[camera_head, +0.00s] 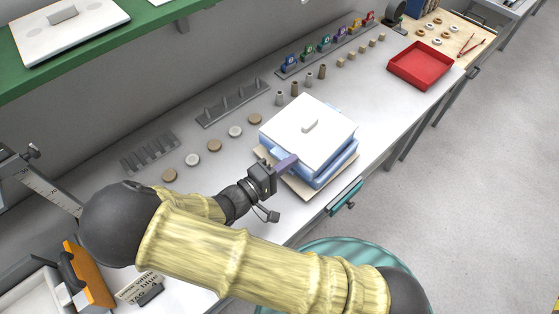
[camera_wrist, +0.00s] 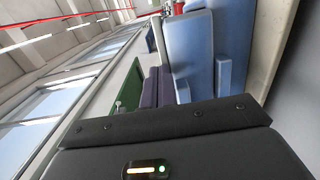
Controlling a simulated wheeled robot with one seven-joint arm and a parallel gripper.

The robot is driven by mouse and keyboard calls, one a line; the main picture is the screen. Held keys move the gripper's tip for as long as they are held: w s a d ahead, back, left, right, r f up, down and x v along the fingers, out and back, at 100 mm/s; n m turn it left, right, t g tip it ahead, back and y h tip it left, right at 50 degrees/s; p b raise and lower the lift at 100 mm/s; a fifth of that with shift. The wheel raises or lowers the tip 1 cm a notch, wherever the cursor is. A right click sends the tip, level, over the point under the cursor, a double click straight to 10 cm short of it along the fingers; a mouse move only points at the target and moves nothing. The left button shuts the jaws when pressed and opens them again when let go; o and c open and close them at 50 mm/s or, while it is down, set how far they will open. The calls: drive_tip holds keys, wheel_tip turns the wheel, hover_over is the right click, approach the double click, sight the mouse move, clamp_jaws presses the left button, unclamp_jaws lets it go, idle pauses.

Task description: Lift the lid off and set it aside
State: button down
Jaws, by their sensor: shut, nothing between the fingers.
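The white lid (camera_head: 310,130), with a small grey handle bar (camera_head: 310,126) at its middle, lies on top of a blue box (camera_head: 333,172). In the wrist view, blue walls of the box (camera_wrist: 195,50) fill the upper right. My gripper (camera_head: 289,161) has purple fingers, held together and empty, at the near left side of the box, just below the lid's edge. The fingers also show in the wrist view (camera_wrist: 158,88), close beside the blue wall; whether they touch it I cannot tell. The handle is clear of my gripper.
The box stands on a beige board (camera_head: 310,192) on the long grey bench. Several round discs (camera_head: 214,146), a grey rack (camera_head: 233,103) and small cylinders (camera_head: 295,88) lie behind it. A red tray (camera_head: 420,66) is at the far right. Bare bench lies between box and tray.

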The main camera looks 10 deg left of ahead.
idle(0.3)
drive_tip(key=w+a+b+v, duration=0.2)
drive_tip(key=v, duration=1)
drive_tip(key=shift+s+a, duration=0.3)
drive_tip(key=shift+a, duration=0.05)
